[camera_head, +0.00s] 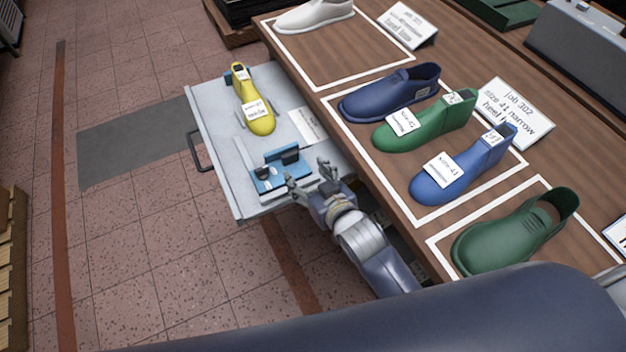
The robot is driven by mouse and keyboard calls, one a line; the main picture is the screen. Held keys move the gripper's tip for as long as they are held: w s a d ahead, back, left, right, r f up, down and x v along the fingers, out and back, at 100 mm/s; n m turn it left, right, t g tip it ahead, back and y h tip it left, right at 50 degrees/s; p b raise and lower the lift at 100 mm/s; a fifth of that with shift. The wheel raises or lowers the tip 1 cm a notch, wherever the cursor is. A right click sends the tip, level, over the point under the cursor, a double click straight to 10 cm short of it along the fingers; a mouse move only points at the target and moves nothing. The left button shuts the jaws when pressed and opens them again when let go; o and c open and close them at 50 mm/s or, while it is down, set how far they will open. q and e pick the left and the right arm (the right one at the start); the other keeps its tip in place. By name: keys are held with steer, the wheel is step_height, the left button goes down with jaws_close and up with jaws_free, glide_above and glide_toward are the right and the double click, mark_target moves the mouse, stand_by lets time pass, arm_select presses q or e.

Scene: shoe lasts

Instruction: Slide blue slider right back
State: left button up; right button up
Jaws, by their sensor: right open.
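The blue slider (267,184) is a small blue fixture with dark blocks on it. It sits near the front right corner of a pale grey pulled-out drawer or tray (215,127). My right gripper (307,176) is open, low over the tray just right of the blue slider. Its fingers point toward the slider; I cannot tell whether they touch it. My left gripper is not in view.
A yellow last (257,115) with a label lies farther back on the tray. A dark handle (196,150) is on the tray's left side. The wooden bench (375,78) at right holds blue and green lasts inside white outlines.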

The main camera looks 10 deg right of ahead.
steer(key=shift+v, duration=1.35)
steer(key=s+d+f+g+h, duration=0.1)
steer(key=s+d+f+g, duration=0.15)
steer(key=f, duration=0.75)
steer(key=s+d+f+g, duration=0.1)
steer(key=s+f, duration=0.3)
steer(key=f, duration=0.5)
steer(key=s+d+f+g+h, duration=0.1)
steer(key=s+d+f+g, duration=0.15)
steer(key=f, duration=0.75)
steer(key=s+d+f+g, duration=0.2)
steer(key=s+f, duration=0.4)
steer(key=s, duration=0.4)
steer(key=s+d+f+g+h, duration=0.1)
steer(key=s+d+f+g, duration=0.1)
steer(key=s+f, duration=0.4)
steer(key=s+d+f+g, duration=0.2)
steer(key=s+d+f, duration=0.2)
steer(key=s, duration=1)
step_height(320, 180, down, 2)
steer(key=shift+d+m, duration=0.3)
steer(key=shift+d, duration=0.1)
